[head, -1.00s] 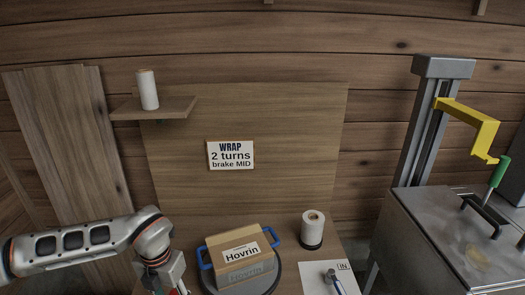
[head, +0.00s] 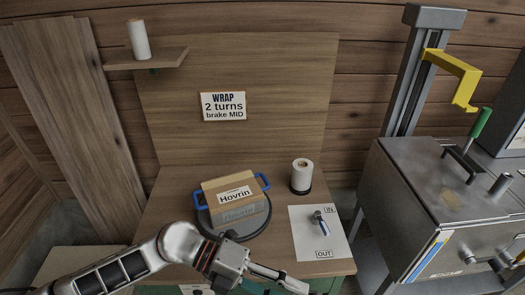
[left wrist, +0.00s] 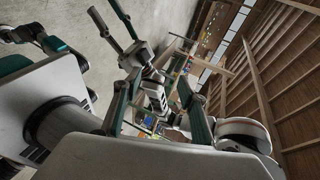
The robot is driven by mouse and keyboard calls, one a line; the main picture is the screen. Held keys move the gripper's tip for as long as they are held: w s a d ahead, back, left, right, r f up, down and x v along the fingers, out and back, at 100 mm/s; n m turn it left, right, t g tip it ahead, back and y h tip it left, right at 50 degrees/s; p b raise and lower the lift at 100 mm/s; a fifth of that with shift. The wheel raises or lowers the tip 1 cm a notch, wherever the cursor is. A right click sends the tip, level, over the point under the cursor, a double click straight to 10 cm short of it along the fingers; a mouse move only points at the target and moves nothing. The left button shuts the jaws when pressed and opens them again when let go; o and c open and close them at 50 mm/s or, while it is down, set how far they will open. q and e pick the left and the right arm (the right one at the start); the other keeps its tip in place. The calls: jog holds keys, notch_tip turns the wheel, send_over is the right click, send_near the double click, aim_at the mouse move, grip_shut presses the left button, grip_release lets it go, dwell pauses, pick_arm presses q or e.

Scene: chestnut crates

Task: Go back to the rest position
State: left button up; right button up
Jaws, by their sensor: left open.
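My left gripper (head: 280,276) is low in the head view, in front of the turntable, its fingers pointing right. It is open, with nothing seen between its fingers. In the left wrist view its teal fingers (left wrist: 158,105) stand apart. Beyond them is a white and black arm with two dark prongs (left wrist: 112,24), which looks like my right arm; its jaw state is unclear. My right gripper does not show in the head view.
A film roll (head: 301,176) stands at the back right of the table. A white sheet (head: 305,250) marked IN and OUT holds a small tool (head: 319,223). A metal machine with a yellow crank (head: 455,70) stands right. A shelf (head: 150,60) holds another roll (head: 138,40).

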pick_arm(q)
jog(key=w+d+r+n+t+h, duration=0.2)
jog(key=w+r+n+t+h, duration=0.35)
jog(key=r+n+t, duration=0.2)
jog(key=w+a+f+n+t+y, duration=0.4)
jog(key=w+a+n+t, duration=0.35)
jog(key=n+t, duration=0.5)
jog(key=a+f+n+y, duration=0.7)
jog(key=a+f, duration=0.1)
jog(key=s+a+f+n+g+y, duration=0.2)
jog(key=s+a+f+n, duration=0.1)
jog(key=s+a+f, duration=0.3)
jog(key=s+a+f+n+g+y, duration=0.3)
jog(key=s+a+f, duration=0.2)
jog(key=f, duration=0.6)
jog(key=shift+s+a+f+n, duration=0.2)
jog(key=shift+s+a+n, duration=0.15)
jog(key=shift+a+n, duration=0.05)
